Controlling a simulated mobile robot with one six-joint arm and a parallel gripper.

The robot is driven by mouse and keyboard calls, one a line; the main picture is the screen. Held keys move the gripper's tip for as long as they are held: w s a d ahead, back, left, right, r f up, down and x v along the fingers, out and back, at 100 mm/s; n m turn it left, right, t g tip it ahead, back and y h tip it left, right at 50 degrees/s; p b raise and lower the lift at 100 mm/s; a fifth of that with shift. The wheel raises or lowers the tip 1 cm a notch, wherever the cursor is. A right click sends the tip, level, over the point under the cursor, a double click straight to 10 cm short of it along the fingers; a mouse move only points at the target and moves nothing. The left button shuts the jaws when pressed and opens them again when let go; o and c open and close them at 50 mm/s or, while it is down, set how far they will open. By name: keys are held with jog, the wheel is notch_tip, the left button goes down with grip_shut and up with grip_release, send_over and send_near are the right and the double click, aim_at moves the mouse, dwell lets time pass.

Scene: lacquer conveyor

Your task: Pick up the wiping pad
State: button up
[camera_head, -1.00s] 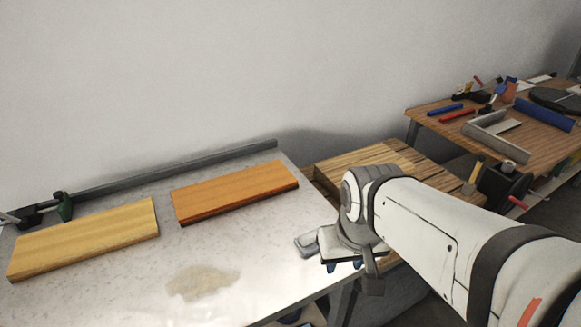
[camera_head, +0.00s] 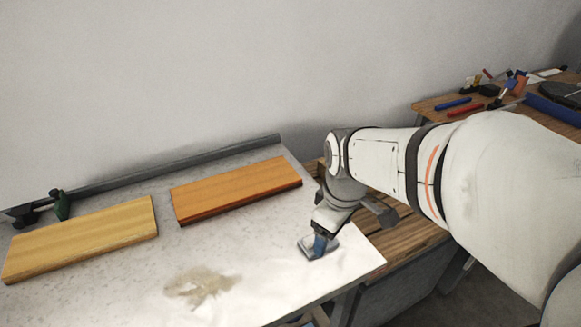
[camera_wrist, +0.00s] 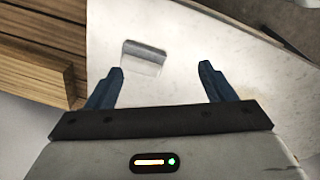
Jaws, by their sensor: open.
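The wiping pad (camera_head: 305,243) is a small pale block with a grey side, lying on the light table near its right end. It also shows in the wrist view (camera_wrist: 144,55), ahead of the fingers and nearer the left one. My gripper (camera_head: 319,247) is over the pad in the head view and partly covers it. In the wrist view my gripper (camera_wrist: 161,82) has its two blue fingers wide apart with nothing between them. I cannot tell the exact height above the pad.
The light table (camera_head: 285,283) bears a yellow board (camera_head: 85,238), an orange-brown board (camera_head: 236,189) and a beige stain (camera_head: 200,285). A wooden surface (camera_head: 400,235) adjoins on the right. A tool bench (camera_head: 430,102) stands behind.

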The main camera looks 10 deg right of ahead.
aim_at(306, 243)
jog(key=shift+o, duration=0.2)
jog(key=w+f+n, duration=0.1)
jog(key=w+n, duration=0.1)
jog(key=n, duration=0.2)
jog(key=w+f+n+g, duration=0.1)
jog(key=w+f+n, duration=0.1)
jog(key=w+n, duration=0.1)
jog(key=w+f+n, duration=0.2)
jog(key=w+n, duration=0.1)
jog(key=n, duration=0.3)
jog(key=shift+w+d+f+g, duration=0.1)
jog(key=shift+d+g, duration=0.05)
jog(key=shift+g, duration=0.15)
jog(key=shift+w+f, duration=0.1)
jog(key=shift+f, duration=0.2)
notch_tip(306, 243, down, 7)
jog(key=shift+w+f, duration=0.1)
jog(key=shift+f, duration=0.05)
jog(key=c, duration=1.1)
